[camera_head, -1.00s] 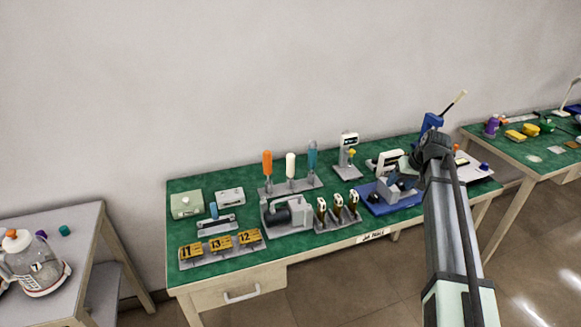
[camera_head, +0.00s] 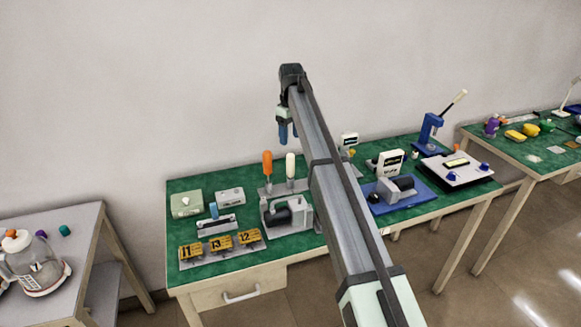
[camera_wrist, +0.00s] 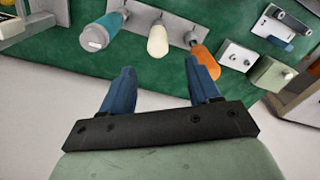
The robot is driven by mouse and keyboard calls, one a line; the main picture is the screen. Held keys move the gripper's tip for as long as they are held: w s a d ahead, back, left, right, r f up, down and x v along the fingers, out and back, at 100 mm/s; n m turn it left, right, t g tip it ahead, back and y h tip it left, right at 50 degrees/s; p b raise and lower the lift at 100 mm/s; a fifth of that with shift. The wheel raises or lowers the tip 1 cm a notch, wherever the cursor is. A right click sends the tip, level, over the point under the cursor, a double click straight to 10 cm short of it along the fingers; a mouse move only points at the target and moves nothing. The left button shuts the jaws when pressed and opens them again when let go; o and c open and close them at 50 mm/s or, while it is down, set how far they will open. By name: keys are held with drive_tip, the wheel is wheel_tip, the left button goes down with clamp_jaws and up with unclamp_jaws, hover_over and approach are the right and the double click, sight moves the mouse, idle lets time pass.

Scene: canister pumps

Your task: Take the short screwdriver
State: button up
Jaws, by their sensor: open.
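Three screwdrivers stand handle-up in a grey rack (camera_head: 276,188) at the back of the green bench. The orange-handled one (camera_head: 267,162) and the white-handled one (camera_head: 290,165) show in the head view; the teal one is hidden by my arm. The white handle looks the shortest. In the wrist view, the teal handle (camera_wrist: 103,31), white handle (camera_wrist: 157,41) and orange handle (camera_wrist: 203,62) stand in a row. My gripper (camera_head: 289,140) is open and empty above the rack. Its blue fingertips (camera_wrist: 162,72) point towards the row, with the white handle roughly centred between them and apart from both.
A grey motor fixture (camera_head: 285,213) stands in front of the rack. Yellow numbered blocks (camera_head: 220,243) are at the front left, pale boxes (camera_head: 187,204) behind them. A blue tray (camera_head: 415,200) and blue press (camera_head: 430,130) are to the right. The wall is close behind.

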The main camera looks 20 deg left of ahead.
sight(289, 155)
drive_tip(key=shift+a+r, duration=0.1)
drive_tip(key=shift+a, duration=0.25)
drive_tip(key=shift+f, duration=0.2)
wheel_tip(289, 155, down, 8)
drive_tip(key=shift+w+d+f, duration=0.1)
drive_tip(key=shift+f, duration=1.25)
drive_tip(key=shift+w+d+f, duration=0.1)
drive_tip(key=shift+f, duration=1.25)
drive_tip(key=c, duration=1.1)
